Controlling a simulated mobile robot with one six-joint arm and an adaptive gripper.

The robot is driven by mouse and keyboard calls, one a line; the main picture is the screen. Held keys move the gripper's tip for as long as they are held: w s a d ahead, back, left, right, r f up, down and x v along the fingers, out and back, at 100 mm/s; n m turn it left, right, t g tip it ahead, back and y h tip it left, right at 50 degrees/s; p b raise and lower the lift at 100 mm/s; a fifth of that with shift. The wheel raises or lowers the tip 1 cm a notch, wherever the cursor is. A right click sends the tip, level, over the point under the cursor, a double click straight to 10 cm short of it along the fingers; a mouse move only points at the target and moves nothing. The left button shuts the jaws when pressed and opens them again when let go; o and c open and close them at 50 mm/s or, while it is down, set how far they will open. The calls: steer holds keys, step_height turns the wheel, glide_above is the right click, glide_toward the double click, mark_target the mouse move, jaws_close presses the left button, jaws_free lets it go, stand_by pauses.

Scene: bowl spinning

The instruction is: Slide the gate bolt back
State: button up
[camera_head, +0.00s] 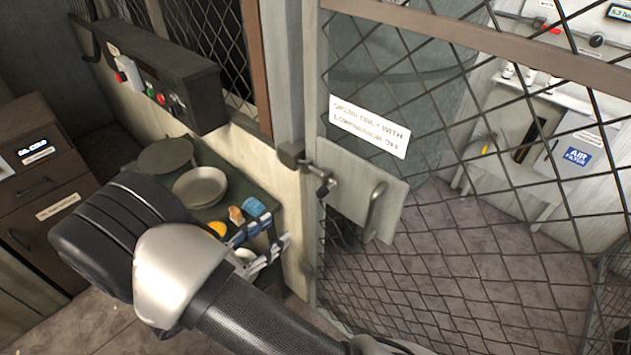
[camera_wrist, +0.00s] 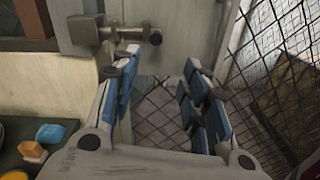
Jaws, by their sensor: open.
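The gate bolt (camera_head: 321,171) is a short metal rod with a knob, on the wire-mesh gate (camera_head: 470,200) beside its post. In the wrist view the bolt (camera_wrist: 122,33) runs level from a dark block (camera_wrist: 78,34) on the post to a round knob (camera_wrist: 155,38) on the right. It crosses the gap between post and gate. My gripper (camera_head: 273,234) is open and empty, below and left of the bolt in the head view. In the wrist view my blue-padded fingers (camera_wrist: 160,62) point toward the gate, apart, with the bolt above the left finger. I see no clear contact.
A bent handle (camera_head: 376,208) is on the gate's pale plate, right of the bolt. A sign (camera_head: 369,126) hangs above. Left of the post, a green shelf (camera_head: 160,160) holds bowls and small items under a dark control box (camera_head: 150,80). Behind the mesh is open floor.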

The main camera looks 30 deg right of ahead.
mark_target(319, 195)
steer(key=x, duration=1.1)
steer(key=b+x, duration=0.1)
steer(key=x, duration=0.5)
steer(key=shift+w, duration=0.35)
jaws_close()
